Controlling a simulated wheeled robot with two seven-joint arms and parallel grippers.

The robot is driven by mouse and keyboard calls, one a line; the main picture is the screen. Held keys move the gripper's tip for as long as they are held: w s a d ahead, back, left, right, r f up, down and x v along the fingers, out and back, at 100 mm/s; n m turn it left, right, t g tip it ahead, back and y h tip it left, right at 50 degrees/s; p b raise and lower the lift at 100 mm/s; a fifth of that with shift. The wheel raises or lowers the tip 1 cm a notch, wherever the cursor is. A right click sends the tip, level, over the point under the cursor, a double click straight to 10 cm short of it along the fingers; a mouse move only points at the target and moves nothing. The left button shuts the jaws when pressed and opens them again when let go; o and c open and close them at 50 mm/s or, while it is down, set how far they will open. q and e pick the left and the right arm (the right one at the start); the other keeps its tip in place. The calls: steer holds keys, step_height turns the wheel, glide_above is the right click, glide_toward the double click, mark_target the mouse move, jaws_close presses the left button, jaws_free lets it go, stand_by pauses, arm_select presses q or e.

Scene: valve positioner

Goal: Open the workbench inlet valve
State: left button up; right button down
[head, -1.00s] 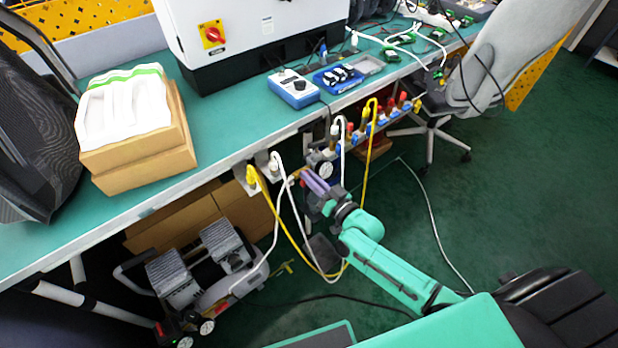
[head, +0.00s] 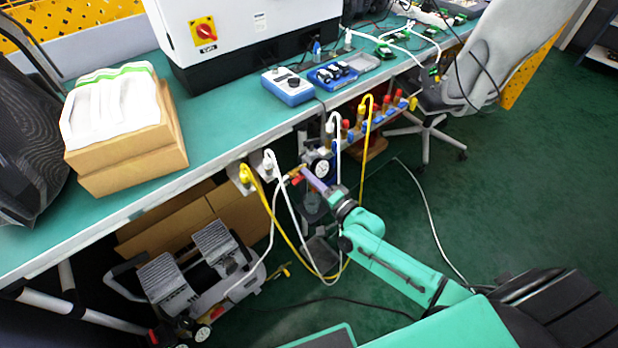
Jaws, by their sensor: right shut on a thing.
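My right gripper (head: 308,177) reaches in from the lower right to the fittings under the bench's front edge. Its purple fingers are shut on the inlet valve handle, which they largely hide. A small red and brass part (head: 296,180) of the inlet valve shows just left of the fingertips. A round pressure gauge (head: 321,168) sits right behind the fingers. The handle's exact angle is too small to tell. My left gripper is out of view.
White and yellow hoses (head: 281,222) hang close left of the gripper. A manifold with red and blue fittings (head: 366,122) runs along the bench edge to the right. A compressor (head: 205,275) stands below left. Green floor (head: 480,210) at right is clear.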

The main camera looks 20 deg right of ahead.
steer(key=shift+f+m+b, duration=0.2)
steer(key=shift+m+b, duration=0.05)
steer(key=shift+m, duration=0.6)
steer(key=shift+f+m+b, duration=0.2)
steer(key=shift+m, duration=0.65)
steer(key=c, duration=0.9)
jaws_free()
steer(key=shift+s+d, duration=0.1)
steer(key=shift+s, duration=0.05)
steer(key=p+v, duration=0.1)
steer(key=v, duration=1.3)
steer(key=shift+s, duration=0.15)
